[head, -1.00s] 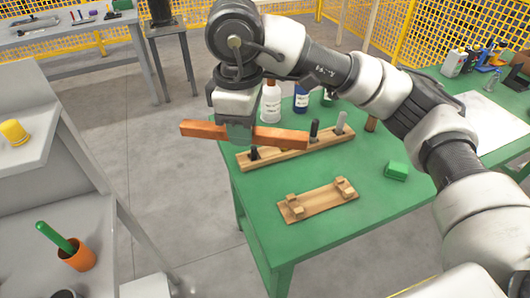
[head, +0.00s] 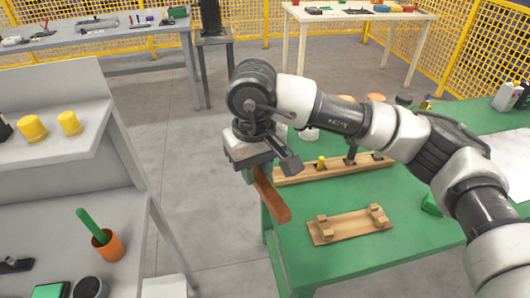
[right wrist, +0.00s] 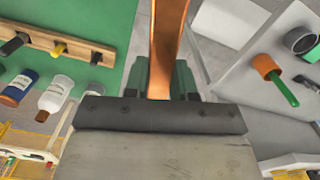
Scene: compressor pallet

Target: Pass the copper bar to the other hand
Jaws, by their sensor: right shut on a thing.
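The copper bar (head: 272,198) is held in my right gripper (head: 258,172), above the left edge of the green table. In the head view its near end points down and toward me, and the gripper and wrist hide the rest. In the right wrist view the bar (right wrist: 167,40) stands between the two green-sided fingers of the gripper (right wrist: 172,80) and runs up out of the picture. My left gripper is in neither view.
The green table (head: 420,262) bears a wooden stand with blocks (head: 345,228) and a wooden tool rack (head: 297,174). At left, a grey bench (head: 40,205) holds an orange cup (head: 108,246) with a green handle. Floor lies open between them.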

